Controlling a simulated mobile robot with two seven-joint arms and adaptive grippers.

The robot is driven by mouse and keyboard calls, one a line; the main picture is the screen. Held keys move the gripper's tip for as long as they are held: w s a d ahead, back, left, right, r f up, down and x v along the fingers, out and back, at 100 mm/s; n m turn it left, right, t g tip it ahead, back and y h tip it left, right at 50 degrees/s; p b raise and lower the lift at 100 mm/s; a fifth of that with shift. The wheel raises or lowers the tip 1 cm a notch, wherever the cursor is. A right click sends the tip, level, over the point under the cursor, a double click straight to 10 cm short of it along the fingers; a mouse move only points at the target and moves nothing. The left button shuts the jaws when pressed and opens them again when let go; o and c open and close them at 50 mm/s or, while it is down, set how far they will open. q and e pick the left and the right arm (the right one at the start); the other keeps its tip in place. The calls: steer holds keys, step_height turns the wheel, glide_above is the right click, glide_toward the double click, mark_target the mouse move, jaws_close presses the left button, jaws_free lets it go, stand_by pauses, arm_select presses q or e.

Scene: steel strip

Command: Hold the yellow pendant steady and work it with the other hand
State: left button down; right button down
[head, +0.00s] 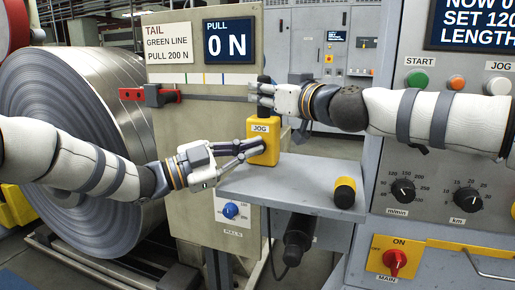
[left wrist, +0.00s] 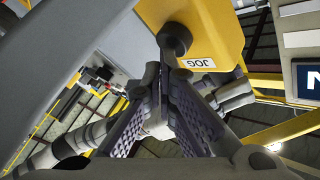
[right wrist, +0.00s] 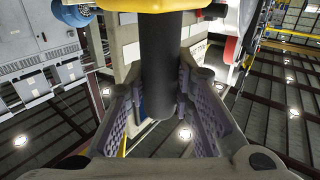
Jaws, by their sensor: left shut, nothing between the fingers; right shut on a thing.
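The yellow pendant (head: 266,155), labelled JOG, stands upright at the left end of the grey shelf. My right gripper (head: 264,92) is shut on the black stem at the pendant's top; the stem (right wrist: 160,65) lies between its fingers in the right wrist view. My left gripper (head: 258,148) is shut and empty, its fingertips at the pendant's front, below the label.
The grey shelf (head: 300,185) also bears a yellow cylinder with a black end (head: 345,192). The panel behind has a display (head: 229,41) reading 0 N and a blue knob (head: 230,210). A large steel coil (head: 75,130) stands at left, a control cabinet (head: 440,165) at right.

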arm_select(q)
steer(key=shift+w+d+f, duration=0.2)
steer(key=shift+w+f, duration=0.1)
steer(key=shift+w, duration=0.15)
arm_select(e)
steer(key=shift+s+a+f, duration=0.1)
steer(key=shift+f, duration=0.1)
stand_by(0.3)
arm_select(q)
steer(key=shift+s, duration=0.15)
steer(key=shift+s+f, duration=0.1)
steer(key=shift+s, duration=0.1)
arm_select(e)
steer(key=shift+f, duration=0.1)
arm_select(q)
steer(key=shift+s+a+f, duration=0.1)
steer(key=shift+s+a, duration=0.15)
steer(key=shift+s, duration=0.35)
steer(key=shift+s+a, duration=0.1)
steer(key=shift+s+a+r, duration=0.1)
steer(key=shift+s+a, duration=0.15)
steer(key=shift+s, duration=0.5)
steer(key=shift+s+a+r, duration=0.1)
steer(key=shift+s+a, duration=0.1)
steer(key=shift+s, duration=0.55)
steer(key=shift+s+a+r, duration=0.1)
steer(key=shift+s+a, duration=0.15)
steer(key=shift+s, duration=0.5)
